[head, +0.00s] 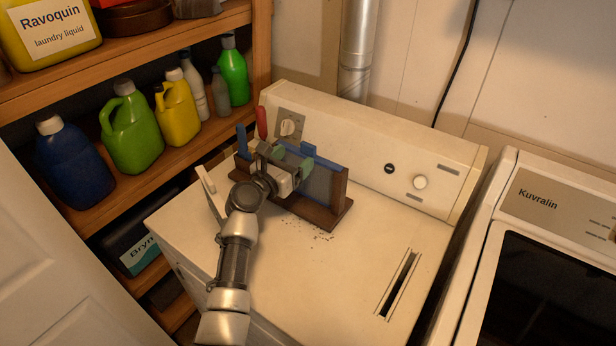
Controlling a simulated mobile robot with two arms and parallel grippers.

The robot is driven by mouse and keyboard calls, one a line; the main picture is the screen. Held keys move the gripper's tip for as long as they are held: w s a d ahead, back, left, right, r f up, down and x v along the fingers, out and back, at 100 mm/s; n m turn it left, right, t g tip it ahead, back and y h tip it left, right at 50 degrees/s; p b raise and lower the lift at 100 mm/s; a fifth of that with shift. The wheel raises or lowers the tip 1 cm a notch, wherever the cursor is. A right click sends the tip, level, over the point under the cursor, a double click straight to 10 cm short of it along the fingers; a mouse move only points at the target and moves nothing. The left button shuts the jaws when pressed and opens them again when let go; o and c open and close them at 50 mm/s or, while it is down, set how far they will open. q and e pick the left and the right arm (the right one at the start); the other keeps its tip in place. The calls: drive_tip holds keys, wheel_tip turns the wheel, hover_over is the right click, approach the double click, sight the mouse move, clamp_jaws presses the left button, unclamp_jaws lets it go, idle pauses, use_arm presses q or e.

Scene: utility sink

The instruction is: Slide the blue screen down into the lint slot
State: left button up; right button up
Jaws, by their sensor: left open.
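The blue screen (319,184), a grey mesh panel with a blue frame and a blue tab on top, stands upright in a dark wooden rack on top of the dryer. The lint slot (398,284) is a narrow dark opening with a pale rim in the dryer top, to the right and nearer the front. My left gripper (292,161) is open at the left part of the screen's upper edge, with greenish finger pads. It hides part of the screen, and I cannot tell whether it touches it. My right gripper is out of view.
The wooden rack (335,215) also has a red-handled item (262,122) and another blue piece (241,138) at its left end. Dark lint crumbs lie before it. The dryer's control panel (370,160) rises behind. The top between rack and slot is clear.

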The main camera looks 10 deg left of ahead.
sight(307, 146)
use_arm(q)
drive_tip(key=b+x, duration=0.1)
drive_tip(key=x, duration=0.2)
drive_tip(key=shift+w+d+f, duration=0.15)
drive_tip(key=shift+w+f, duration=0.05)
drive_tip(key=shift+w, duration=0.1)
drive_tip(key=b+x, duration=0.4)
drive_tip(key=shift+w+f+b, duration=0.1)
drive_tip(key=shift+w+b, duration=0.1)
drive_tip(key=shift+b, duration=0.1)
drive_tip(key=shift+w+d, duration=0.15)
drive_tip(key=shift+w, duration=0.25)
drive_tip(key=shift+r, duration=0.2)
drive_tip(key=shift+s, duration=0.15)
drive_tip(key=shift+c, duration=1)
drive_tip(key=c, duration=1)
drive_tip(key=shift+c, duration=0.5)
drive_tip(key=shift+r, duration=0.1)
